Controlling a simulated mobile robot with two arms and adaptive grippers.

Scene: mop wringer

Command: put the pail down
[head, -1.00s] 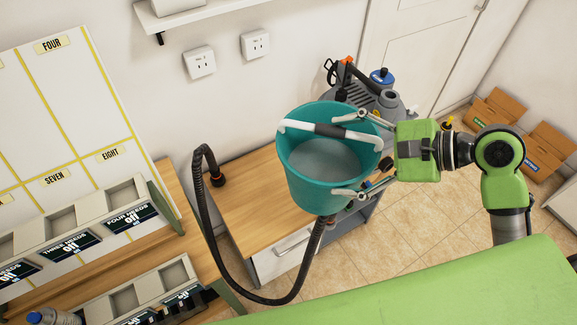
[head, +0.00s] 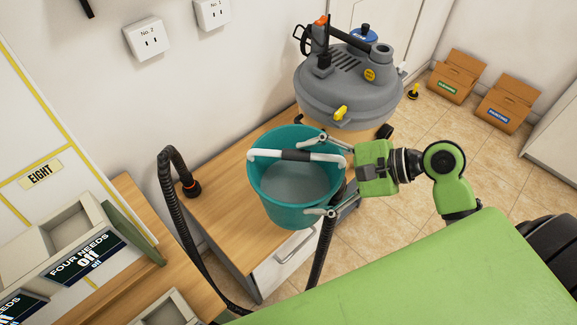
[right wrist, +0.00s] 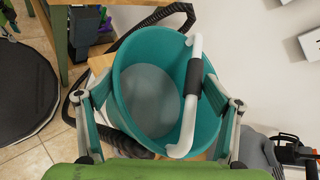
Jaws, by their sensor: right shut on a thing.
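The teal pail (head: 283,212) is upright, with greyish water inside and a white bail with a black grip lying across its mouth. It shows over the right part of the wooden top of a low cabinet (head: 222,218); I cannot tell whether its base touches the top. My right gripper (head: 314,176) comes from the right and is shut on the pail, one finger on each side of its wall. In the right wrist view the pail (right wrist: 136,60) sits between both fingers. The pail's base is hidden there.
A grey vacuum (head: 345,85) stands behind the pail. Cardboard boxes (head: 457,75) stand on the tiled floor.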

